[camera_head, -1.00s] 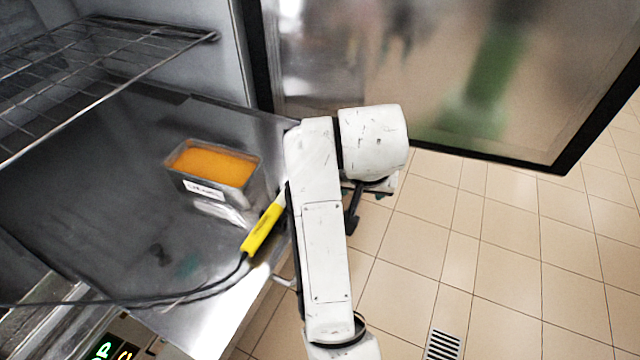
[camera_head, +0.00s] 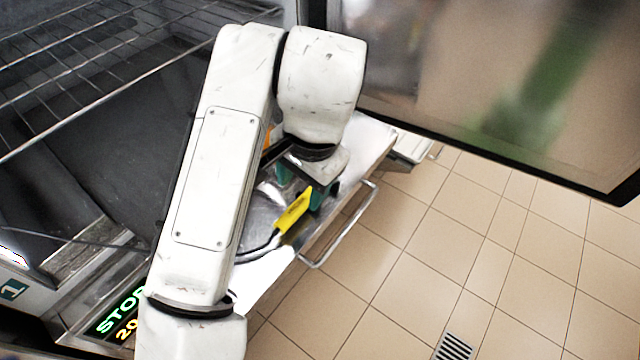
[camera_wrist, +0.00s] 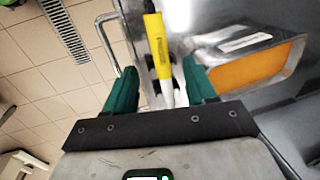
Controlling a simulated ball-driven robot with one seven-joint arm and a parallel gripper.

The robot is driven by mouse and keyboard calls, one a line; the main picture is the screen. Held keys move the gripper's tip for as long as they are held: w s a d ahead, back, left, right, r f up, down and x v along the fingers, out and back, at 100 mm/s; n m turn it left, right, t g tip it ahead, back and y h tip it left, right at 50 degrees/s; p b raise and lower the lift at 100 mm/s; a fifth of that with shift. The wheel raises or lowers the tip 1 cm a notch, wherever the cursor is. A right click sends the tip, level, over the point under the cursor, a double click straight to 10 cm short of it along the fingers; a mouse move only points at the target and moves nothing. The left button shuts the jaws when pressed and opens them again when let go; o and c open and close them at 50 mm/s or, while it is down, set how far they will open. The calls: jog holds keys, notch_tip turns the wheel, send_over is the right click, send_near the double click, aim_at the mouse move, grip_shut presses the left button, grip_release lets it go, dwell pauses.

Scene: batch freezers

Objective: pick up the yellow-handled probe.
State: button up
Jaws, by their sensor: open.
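The yellow-handled probe (camera_head: 294,211) lies on the metal shelf near its front edge, its black cable running back to the left. Its yellow handle (camera_wrist: 157,45) and pale lower part show in the wrist view, between the green fingers of my gripper (camera_wrist: 163,85). The fingers are apart, with a gap on both sides of the probe, and I see no contact. In the head view my gripper (camera_head: 308,188) is over the probe's far end, which it hides.
A metal pan with orange contents (camera_wrist: 245,65) stands close beside the right finger in the wrist view; my arm mostly hides it in the head view. A bar handle (camera_head: 340,226) runs along the shelf front. A wire rack (camera_head: 85,65) is at upper left.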

aim_at(299, 204)
jog(key=shift+w+a+f+p, duration=0.1)
jog(key=shift+w+f+p, duration=0.15)
jog(key=shift+f, duration=0.85)
jog(key=shift+w+a+f+p, duration=0.15)
jog(key=shift+f+p, duration=0.1)
jog(key=shift+f, duration=0.9)
jog(key=shift+w+a+f+p, duration=0.15)
jog(key=shift+f+p, duration=0.1)
jog(key=shift+f, duration=0.85)
jog(key=shift+c, duration=0.2)
grip_shut()
